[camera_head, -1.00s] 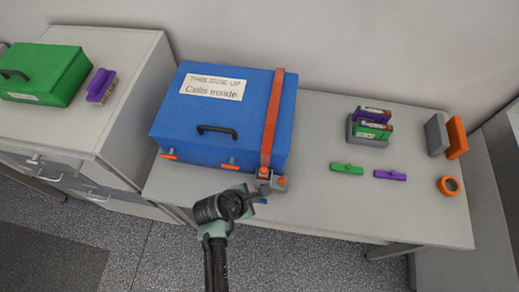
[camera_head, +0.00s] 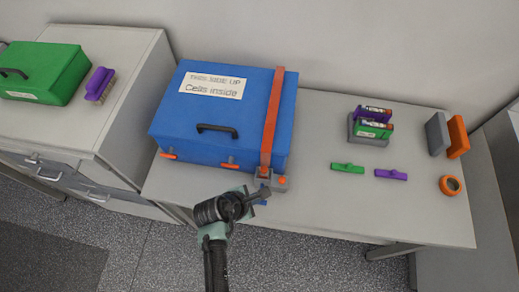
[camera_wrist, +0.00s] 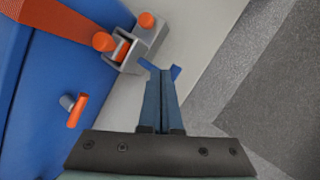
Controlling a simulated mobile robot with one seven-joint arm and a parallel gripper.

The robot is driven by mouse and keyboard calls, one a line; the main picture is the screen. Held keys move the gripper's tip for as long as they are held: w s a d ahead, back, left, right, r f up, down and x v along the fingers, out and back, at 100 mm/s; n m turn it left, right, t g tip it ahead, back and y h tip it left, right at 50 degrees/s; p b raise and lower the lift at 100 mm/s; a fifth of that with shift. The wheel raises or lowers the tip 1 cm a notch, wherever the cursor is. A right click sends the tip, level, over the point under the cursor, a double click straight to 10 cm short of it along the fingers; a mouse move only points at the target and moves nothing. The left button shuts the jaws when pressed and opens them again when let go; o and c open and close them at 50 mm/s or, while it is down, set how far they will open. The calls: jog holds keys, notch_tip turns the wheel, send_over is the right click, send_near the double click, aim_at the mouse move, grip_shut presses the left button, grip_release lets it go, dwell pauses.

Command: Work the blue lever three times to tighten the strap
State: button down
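The blue lever (camera_wrist: 176,71) shows in the wrist view as small bright blue pieces on either side of my fingertips, beside the grey ratchet (camera_wrist: 138,48). In the head view a bit of the blue lever (camera_head: 261,203) shows below the ratchet (camera_head: 277,184) at the table's front edge. The orange strap (camera_head: 272,118) runs over the blue case (camera_head: 210,135) down to the ratchet. My gripper (camera_wrist: 160,72) has its fingers together, its tips at the lever. The fingers hide the lever's middle, so I cannot tell whether any of it is between them.
The table top (camera_head: 330,205) is clear to the right of the ratchet, up to a green piece (camera_head: 347,168) and a purple piece (camera_head: 391,174). An orange latch (camera_wrist: 76,110) sticks out from the case's front, left of my fingers.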

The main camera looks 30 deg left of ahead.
jog(key=shift+s+f+b, duration=0.2)
jog(key=shift+f+b, duration=0.1)
jog(key=shift+f, duration=0.35)
dwell(0.8)
jog(key=shift+r, duration=0.15)
jog(key=shift+w+a+r+p, duration=0.1)
jog(key=shift+w+r+p, duration=0.15)
jog(key=shift+r+p, duration=0.65)
jog(key=shift+w+r+p, duration=0.25)
jog(key=shift+r+p, duration=0.45)
jog(key=shift+p, duration=0.25)
jog(key=shift+r, duration=0.15)
jog(key=r+p, duration=0.2)
jog(key=w+r+p, duration=0.1)
jog(key=r+p, duration=0.1)
jog(key=shift+w+a+r+p, duration=0.1)
jog(key=shift+a+r+p, duration=0.05)
jog(key=shift+r+p, duration=0.15)
dwell(1.4)
